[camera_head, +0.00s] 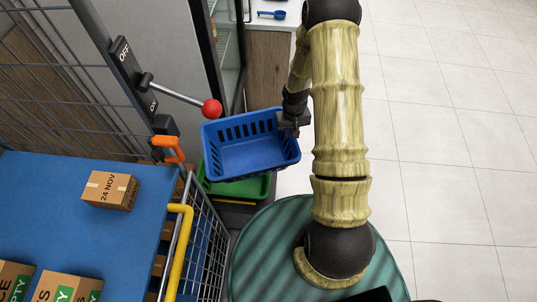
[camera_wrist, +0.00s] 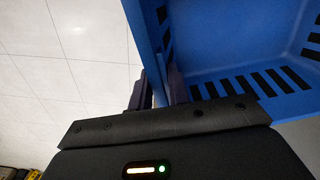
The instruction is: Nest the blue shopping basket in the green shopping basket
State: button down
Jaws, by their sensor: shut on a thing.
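The blue shopping basket (camera_head: 250,155) is in the middle of the head view, open side up and a little tilted. My gripper (camera_head: 291,122) is shut on its right end wall. In the wrist view, my gripper's fingers (camera_wrist: 157,92) pinch the wall of the blue basket (camera_wrist: 235,40). The green shopping basket (camera_head: 238,188) is below the blue one, and most of it is hidden. Only its front and left edges show. I cannot tell whether the two baskets touch.
A lever with a red knob (camera_head: 211,109) reaches close to the blue basket's upper left corner. A wire cart (camera_head: 200,240) with a yellow handle (camera_head: 180,250) stands at the lower left. A blue surface (camera_head: 70,210) holds cardboard boxes. Tiled floor (camera_head: 440,150) on the right is clear.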

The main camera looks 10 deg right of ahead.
aim_at(269, 156)
jog(key=a+f+m+b, duration=0.1)
jog(key=a+f+b, duration=0.1)
jog(key=b, duration=0.3)
jog(key=a+f+m+b, duration=0.1)
jog(key=a+f+b, duration=0.1)
jog(key=f+b, duration=0.3)
jog(key=a+f+m+b, duration=0.1)
jog(key=a+f+b, duration=0.2)
jog(key=b, duration=0.4)
jog(key=shift+s+f, duration=0.25)
jog(key=shift+s+a+f+m+b, duration=0.15)
jog(key=shift+a+f+m+b, duration=0.35)
jog(key=shift+b, duration=0.4)
jog(key=shift+a+r+y, duration=0.1)
jog(key=shift+r+y, duration=0.1)
jog(key=shift+y, duration=0.1)
jog(key=shift+f, duration=0.1)
jog(key=shift+f+b, duration=4)
jog(key=shift+f, duration=2.25)
jog(key=c, duration=1.3)
grip_release()
